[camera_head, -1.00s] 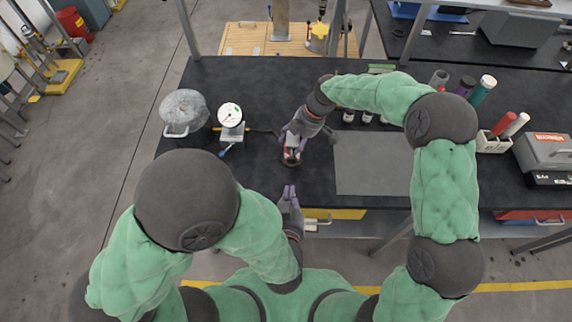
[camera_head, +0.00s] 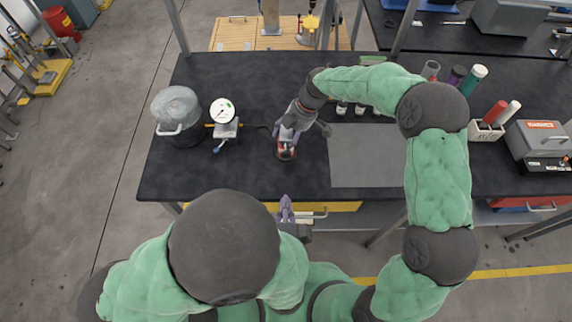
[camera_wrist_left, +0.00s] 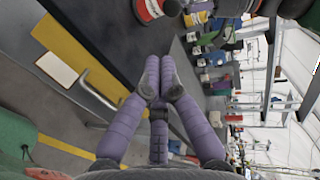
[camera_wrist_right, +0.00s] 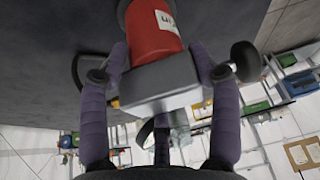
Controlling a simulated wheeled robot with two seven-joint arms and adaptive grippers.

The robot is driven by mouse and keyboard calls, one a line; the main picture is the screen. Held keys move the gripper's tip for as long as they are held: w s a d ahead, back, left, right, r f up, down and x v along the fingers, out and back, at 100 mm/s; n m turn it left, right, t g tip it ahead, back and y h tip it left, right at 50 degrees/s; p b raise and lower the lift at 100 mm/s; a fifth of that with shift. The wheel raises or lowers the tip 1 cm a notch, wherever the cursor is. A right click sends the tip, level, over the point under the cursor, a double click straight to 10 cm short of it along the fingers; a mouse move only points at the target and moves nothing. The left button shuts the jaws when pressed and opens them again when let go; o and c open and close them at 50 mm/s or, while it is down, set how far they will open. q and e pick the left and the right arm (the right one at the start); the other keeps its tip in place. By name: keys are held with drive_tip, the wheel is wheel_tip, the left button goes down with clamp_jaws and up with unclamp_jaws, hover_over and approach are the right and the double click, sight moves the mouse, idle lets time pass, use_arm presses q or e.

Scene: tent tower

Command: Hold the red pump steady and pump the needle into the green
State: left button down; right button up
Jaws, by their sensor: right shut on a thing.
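The red pump (camera_head: 285,152) stands upright on the dark table near its front edge. In the right wrist view the red pump (camera_wrist_right: 150,30) has a red cylinder and a grey metal head. My right gripper (camera_head: 293,132) is shut on the grey head, with one finger on each side (camera_wrist_right: 160,75). The gauge (camera_head: 222,111) stands left of the pump; its round white dial has a green patch, and the needle is too small to read surely. My left gripper (camera_head: 286,208) is in front of the table edge, its fingertips together (camera_wrist_left: 158,85) and empty. The pump's base also shows in the left wrist view (camera_wrist_left: 150,8).
A dark pot (camera_head: 178,120) under a clear, crumpled cover stands left of the gauge. A grey mat (camera_head: 368,160) lies right of the pump. A bin with red and white tubes (camera_head: 485,130) and a grey toolbox (camera_head: 540,140) stand farther right. A drawer handle (camera_wrist_left: 100,88) is near my left gripper.

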use_arm(q)
drive_tip(key=shift+w+f, duration=0.1)
drive_tip(key=shift+w, duration=0.05)
approach(286, 156)
drive_tip(key=shift+f+x, duration=0.2)
drive_tip(key=shift+x, duration=0.95)
drive_tip(key=shift+f+x, duration=0.15)
drive_tip(key=shift+x, duration=0.95)
drive_tip(key=shift+f+x, duration=0.2)
drive_tip(key=shift+x, duration=0.95)
drive_tip(key=shift+w, duration=1.35)
